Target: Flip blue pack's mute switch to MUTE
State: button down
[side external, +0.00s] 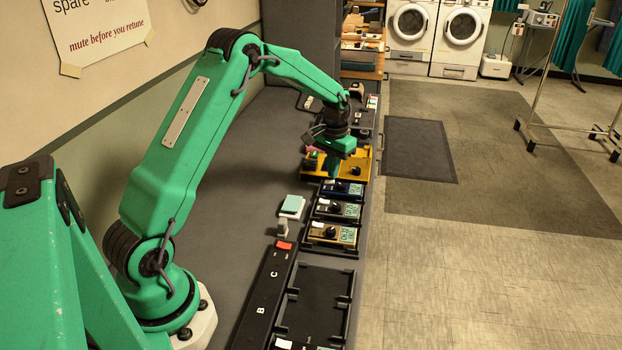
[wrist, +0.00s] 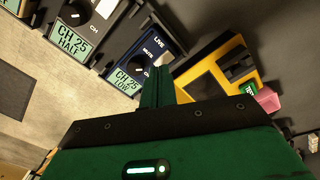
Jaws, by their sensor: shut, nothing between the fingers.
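The blue pack (side external: 328,188) lies in a row of packs on the bench in the side external view. My gripper (side external: 337,172) is low over the yellow tray, just beyond the blue pack. In the wrist view my gripper (wrist: 160,72) is shut and empty, its fingertips beside the pack's edge near MUTE. I cannot tell whether they touch it. The mute switch's position cannot be made out.
The yellow tray (side external: 360,164) adjoins the blue pack; it also shows in the wrist view (wrist: 240,48). A grey pack (side external: 325,208) and a tan pack (side external: 318,231) lie nearer the camera. An empty black rack (side external: 313,290) is in front. The bench left of the row is mostly clear.

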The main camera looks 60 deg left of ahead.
aim_at(333, 181)
jog(key=shift+f, duration=0.9)
dwell(0.8)
jog(key=shift+r, duration=3.55)
